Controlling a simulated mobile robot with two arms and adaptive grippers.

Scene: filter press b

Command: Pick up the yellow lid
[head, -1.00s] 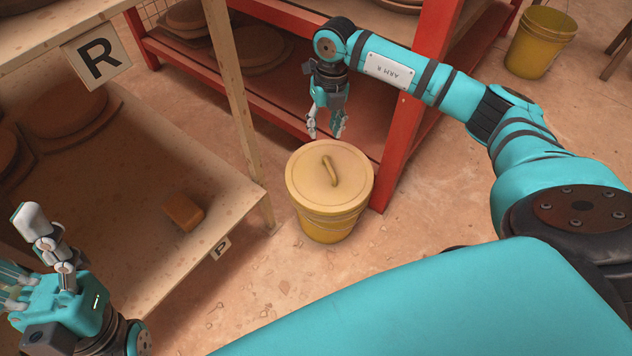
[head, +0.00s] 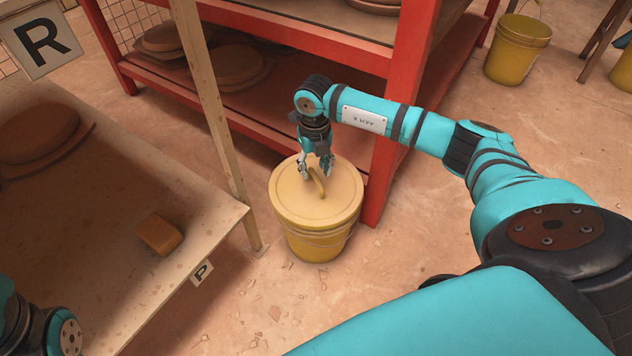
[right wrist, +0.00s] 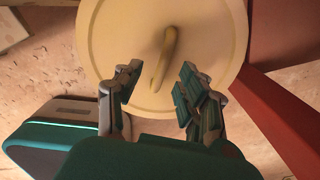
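The yellow lid (head: 300,201) sits flat on a yellow bucket (head: 317,241) on the floor, beside the red rack's leg. Its curved handle (head: 317,182) stands up from the middle. My right gripper (head: 316,172) points down over the lid, with its fingers at the handle in the head view. In the right wrist view the fingers (right wrist: 157,88) are apart, and the handle (right wrist: 166,58) shows between and beyond their tips, with no finger seen touching it. The lid (right wrist: 115,30) fills the upper middle there. My left gripper is out of view; only part of its arm shows at lower left.
A red rack (head: 382,150) stands right behind the bucket, holding round clay-coloured pieces. A wooden shelf (head: 215,215) at left carries a brown block (head: 160,234). Another yellow bucket (head: 517,50) stands at the back right. The floor right of the lidded bucket is open.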

